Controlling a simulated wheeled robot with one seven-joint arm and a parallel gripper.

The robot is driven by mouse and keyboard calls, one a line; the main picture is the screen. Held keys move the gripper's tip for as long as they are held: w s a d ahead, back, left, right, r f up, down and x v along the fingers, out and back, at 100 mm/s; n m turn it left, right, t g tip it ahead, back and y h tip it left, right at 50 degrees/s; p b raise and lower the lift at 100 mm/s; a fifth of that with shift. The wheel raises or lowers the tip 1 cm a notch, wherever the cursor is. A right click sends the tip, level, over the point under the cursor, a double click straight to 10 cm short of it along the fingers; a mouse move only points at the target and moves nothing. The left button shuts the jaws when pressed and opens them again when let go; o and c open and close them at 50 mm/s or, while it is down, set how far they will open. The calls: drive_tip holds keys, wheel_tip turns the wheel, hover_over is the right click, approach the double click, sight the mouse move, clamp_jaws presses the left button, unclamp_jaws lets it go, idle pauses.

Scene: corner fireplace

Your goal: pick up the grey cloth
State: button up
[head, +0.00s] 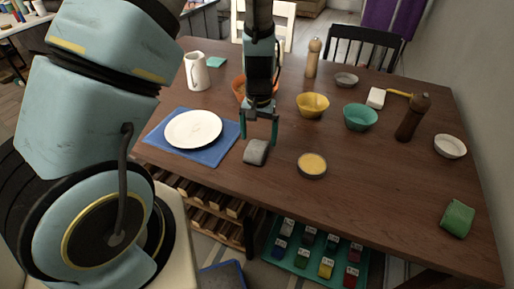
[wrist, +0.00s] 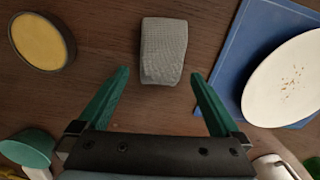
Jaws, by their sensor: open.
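The grey cloth (head: 256,152) is a small folded block lying on the brown table, just right of the blue mat. In the wrist view the cloth (wrist: 163,51) lies beyond the fingertips, roughly centred between their lines and apart from both. My gripper (head: 259,140) is open and empty above the table, with its two green fingers pointing down close to the cloth in the head view. The fingers also show in the wrist view (wrist: 160,72), spread wider than the cloth.
A white plate (head: 193,130) with crumbs lies on a blue mat (head: 222,153) to the left. A round dish with yellow contents (head: 312,165) stands to the right. Yellow (head: 312,105) and teal (head: 360,117) bowls stand behind. Bare table lies in front of the cloth.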

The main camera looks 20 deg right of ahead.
drive_tip(key=shift+f, duration=1.35)
drive_tip(key=c, duration=1.2)
